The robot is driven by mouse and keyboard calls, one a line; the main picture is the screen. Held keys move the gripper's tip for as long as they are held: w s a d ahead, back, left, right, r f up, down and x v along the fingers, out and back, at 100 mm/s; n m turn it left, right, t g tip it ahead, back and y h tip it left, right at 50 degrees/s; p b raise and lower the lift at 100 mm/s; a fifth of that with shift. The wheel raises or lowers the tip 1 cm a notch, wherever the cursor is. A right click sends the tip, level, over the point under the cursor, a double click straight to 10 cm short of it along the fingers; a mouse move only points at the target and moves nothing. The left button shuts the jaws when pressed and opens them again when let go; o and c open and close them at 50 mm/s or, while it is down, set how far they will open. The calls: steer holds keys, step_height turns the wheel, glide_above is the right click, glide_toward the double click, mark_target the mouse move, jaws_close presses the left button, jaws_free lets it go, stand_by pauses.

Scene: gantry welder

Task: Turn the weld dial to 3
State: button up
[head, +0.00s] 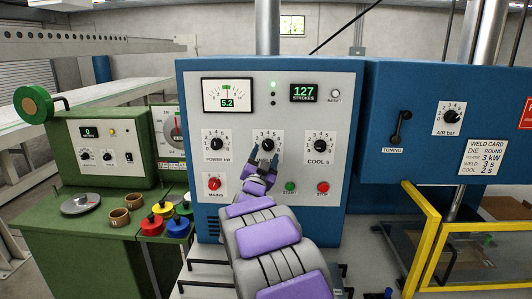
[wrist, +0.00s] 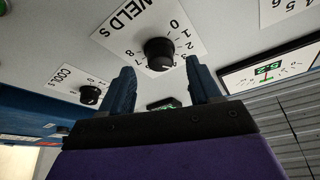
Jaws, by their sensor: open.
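The weld dial is a round black knob (head: 267,144) on a white numbered plate in the middle of the grey panel. It also shows up close in the wrist view (wrist: 159,53), where its plate reads "WELD s". I cannot make out clearly which number it points to. My gripper (head: 266,155) is open and empty in front of the dial. In the wrist view its two dark blue fingers (wrist: 160,78) stand on either side of the dial's line, with the tips seemingly short of the knob. In the head view the fingers partly hide the plate's lower part.
The power dial (head: 213,143) is left of the weld dial and the cool dial (head: 320,145) right. Below are the red mains switch (head: 214,184), green start button (head: 290,187) and red stop button (head: 323,187). The weld card (head: 486,156) reads weld 3 s.

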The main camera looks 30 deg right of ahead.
steer(key=p+v, duration=0.1)
steer(key=v, duration=1.3)
steer(key=shift+a+f+p, duration=0.2)
steer(key=shift+p, duration=0.1)
steer(key=a+f+n+g+y, duration=0.2)
steer(key=a+f+n+y, duration=0.4)
steer(key=a+y, duration=0.55)
steer(key=s+a+f+n+g+y, duration=0.45)
steer(key=s+a, duration=0.35)
steer(key=s, duration=0.2)
steer(key=s+f+n+g, duration=0.1)
steer(key=s+g, duration=0.4)
steer(key=s, duration=1.1)
steer(key=s+f+n+g, duration=0.2)
steer(key=s+g, duration=0.4)
steer(key=s, duration=1)
steer(key=shift+s+d+n+h, duration=0.2)
steer(key=shift+n+h, duration=0.2)
steer(key=shift+n, duration=0.05)
